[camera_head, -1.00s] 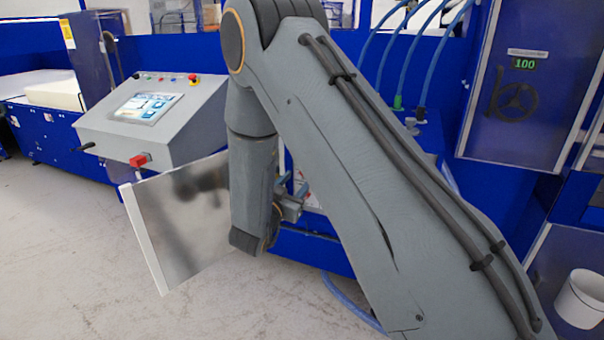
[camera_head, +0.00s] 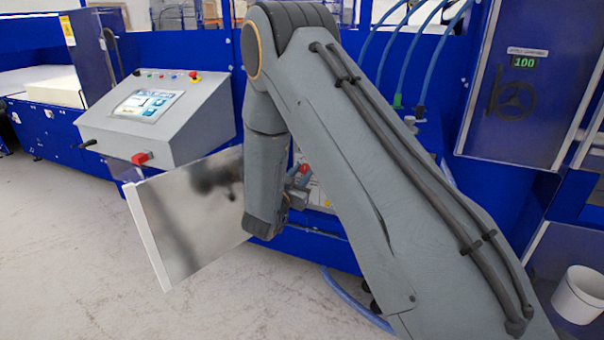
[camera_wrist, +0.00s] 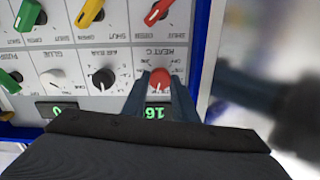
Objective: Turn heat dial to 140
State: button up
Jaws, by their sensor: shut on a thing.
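The red heat dial (camera_wrist: 160,80) sits on a light control panel, seen upside down in the wrist view under an upside-down heat label. My gripper (camera_wrist: 160,88) has a finger on each side of this dial and is shut on it. A small display with green digits (camera_wrist: 155,113) lies just below the dial in the picture. It is partly hidden by my gripper, so its full reading cannot be told. In the head view my gripper (camera_head: 296,188) is at the blue machine's front, mostly hidden by my arm.
A black knob (camera_wrist: 103,78) and a white knob (camera_wrist: 53,78) sit beside the heat dial. A grey console (camera_head: 150,120) with a touchscreen stands left. A reflective plate (camera_head: 190,215) stands left of my wrist.

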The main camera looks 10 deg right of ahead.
jog(key=shift+n, duration=0.3)
jog(key=n, duration=1.1)
jog(key=shift+p, duration=0.4)
jog(key=shift+n, duration=0.3)
jog(key=o, duration=1.1)
jog(key=shift+a, duration=0.1)
